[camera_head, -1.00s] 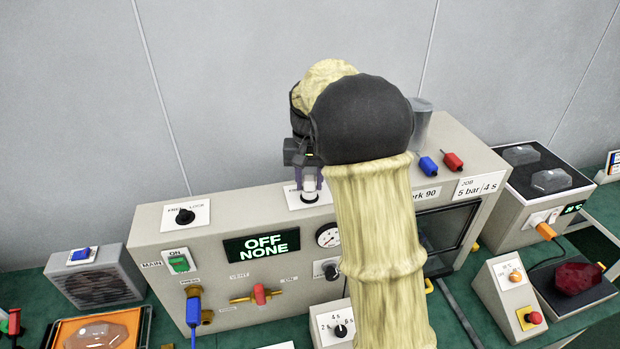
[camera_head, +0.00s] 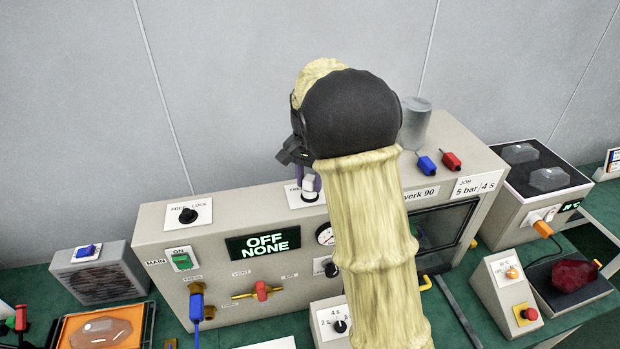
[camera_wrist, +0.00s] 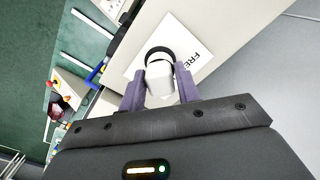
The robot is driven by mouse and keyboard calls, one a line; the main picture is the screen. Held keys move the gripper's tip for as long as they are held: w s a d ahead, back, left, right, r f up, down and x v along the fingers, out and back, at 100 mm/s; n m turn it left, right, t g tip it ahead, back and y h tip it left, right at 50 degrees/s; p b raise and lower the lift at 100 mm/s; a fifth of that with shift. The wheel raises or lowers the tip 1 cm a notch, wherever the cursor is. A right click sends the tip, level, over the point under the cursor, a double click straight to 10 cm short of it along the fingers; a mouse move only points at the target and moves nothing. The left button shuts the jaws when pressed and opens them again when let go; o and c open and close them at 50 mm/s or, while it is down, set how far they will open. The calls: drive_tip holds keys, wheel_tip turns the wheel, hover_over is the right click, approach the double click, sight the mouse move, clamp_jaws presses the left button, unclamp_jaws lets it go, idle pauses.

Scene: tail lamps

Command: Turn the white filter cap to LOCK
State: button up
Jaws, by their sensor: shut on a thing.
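The white filter cap (camera_head: 309,188) stands on a white label plate (camera_head: 299,201) on top of the machine, left of my forearm. In the wrist view the cap (camera_wrist: 161,77) has a black ring at its far end and sits between the two purple fingers of my gripper (camera_wrist: 160,88). The gripper is shut on it. On the plate, "FRE" (camera_wrist: 190,60) can be read; the rest of the lettering is hidden by the cap and gripper, so I cannot read the LOCK mark. In the head view my arm hides most of the gripper.
A black knob (camera_head: 188,215) on a FREE/LOCK plate is to the left. The display (camera_head: 263,245) reads OFF NONE. The grey wall is close behind.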

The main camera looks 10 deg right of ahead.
drive_tip(key=m+p, duration=0.1)
drive_tip(key=m, duration=0.1)
drive_tip(key=shift+f+m, duration=0.15)
drive_tip(key=shift+m, duration=0.15)
drive_tip(key=shift+f, duration=0.1)
drive_tip(key=shift+c, duration=0.5)
drive_tip(key=o, duration=0.8)
drive_tip(key=shift+s, duration=0.1)
drive_tip(key=o, duration=0.4)
drive_tip(key=shift+w, duration=0.25)
drive_tip(key=shift+s, duration=0.1)
drive_tip(key=shift+r, duration=0.7)
wheel_tip(320, 180, up, 16)
drive_tip(key=b, duration=0.3)
